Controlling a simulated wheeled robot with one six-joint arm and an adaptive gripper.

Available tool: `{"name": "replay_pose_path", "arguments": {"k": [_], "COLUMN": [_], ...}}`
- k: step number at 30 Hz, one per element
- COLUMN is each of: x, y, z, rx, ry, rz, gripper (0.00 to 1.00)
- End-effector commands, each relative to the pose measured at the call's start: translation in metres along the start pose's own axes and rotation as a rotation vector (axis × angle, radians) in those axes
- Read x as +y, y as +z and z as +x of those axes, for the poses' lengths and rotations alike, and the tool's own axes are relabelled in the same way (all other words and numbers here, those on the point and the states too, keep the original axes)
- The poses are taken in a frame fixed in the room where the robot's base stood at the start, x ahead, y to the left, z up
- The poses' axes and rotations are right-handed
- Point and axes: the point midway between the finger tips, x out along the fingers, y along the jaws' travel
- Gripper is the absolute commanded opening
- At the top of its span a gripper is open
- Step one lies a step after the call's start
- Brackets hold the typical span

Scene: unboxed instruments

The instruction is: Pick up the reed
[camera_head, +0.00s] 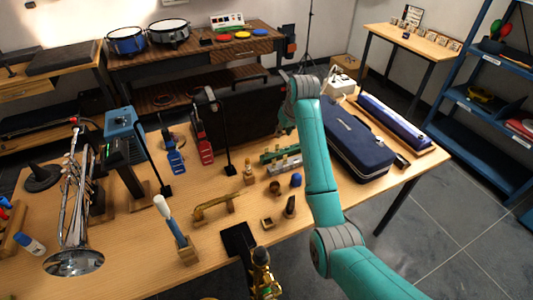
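I cannot make out a reed for certain; the small pieces on the wooden table (120,268) are too small to identify surely. A dark pointed piece like a mouthpiece (290,207) stands left of my teal arm. A small square holder with a dark inside (267,223) lies just left of it. A blue cap-like piece (296,180) and a small brown cup (274,187) stand a little farther back. My arm rises from the bottom right across the table, and its wrist bends near the open dark case. My gripper's fingers are hidden, so I cannot see whether they hold anything.
A trumpet (75,215) stands at the left. A blue case (355,145) lies right of my arm, with a long case (394,122) beyond. A dark case (238,115) stands behind. A brass piece (262,275) stands at the front. Bare table shows front left.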

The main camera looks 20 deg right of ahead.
Motion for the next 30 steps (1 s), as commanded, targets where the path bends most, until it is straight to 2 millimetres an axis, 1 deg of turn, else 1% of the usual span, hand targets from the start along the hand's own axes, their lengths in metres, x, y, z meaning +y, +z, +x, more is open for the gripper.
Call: {"name": "replay_pose_path", "arguments": {"k": [2,9,12,19,25,30], "x": [0.0,0.0,0.0,0.0,0.0,0.0], "y": [0.0,0.001,0.001,0.001,0.001,0.001], "z": [0.004,0.038,0.049,0.063,0.091,0.105], "rx": [-0.011,-0.013,-0.012,-0.011,-0.011,-0.009], "ry": [-0.005,-0.005,-0.005,-0.004,-0.004,-0.004], "rz": [-0.001,-0.001,-0.001,-0.001,-0.001,0.0], "gripper": [0.29,0.29,0.29,0.29,0.29,0.29]}}
